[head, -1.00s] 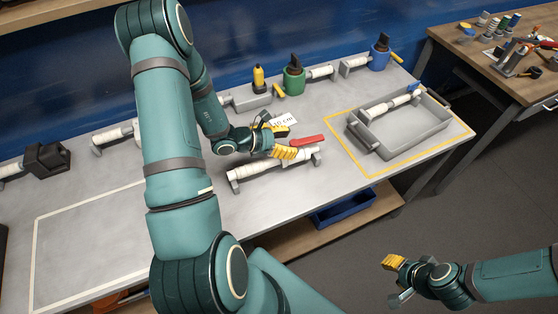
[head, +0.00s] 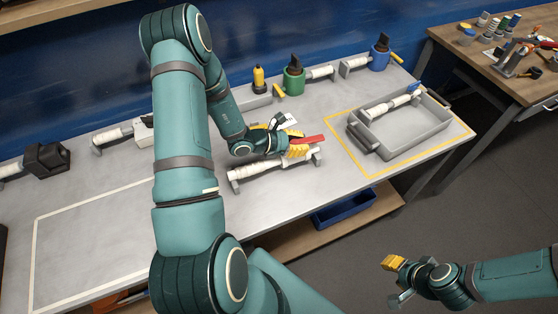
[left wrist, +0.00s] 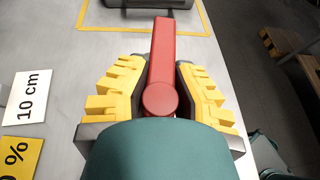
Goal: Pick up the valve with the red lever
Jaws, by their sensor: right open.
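The valve with the red lever is a white pipe piece (head: 245,171) lying on two grey supports on the bench. Its red lever (head: 309,139) points right in the head view. My left gripper (head: 297,151) is over the valve at the lever. In the left wrist view, its yellow fingers (left wrist: 162,85) stand on either side of the red lever (left wrist: 163,55), open, with narrow gaps at the tips. The gripper hides part of the valve body. My right gripper (head: 392,264) is open and empty, away from the bench at lower right.
A grey tray (head: 447,124) holding a valve with a blue lever (head: 414,88) stands inside a yellow outline at right. Green (head: 293,80) and blue (head: 379,57) fittings stand along the back.

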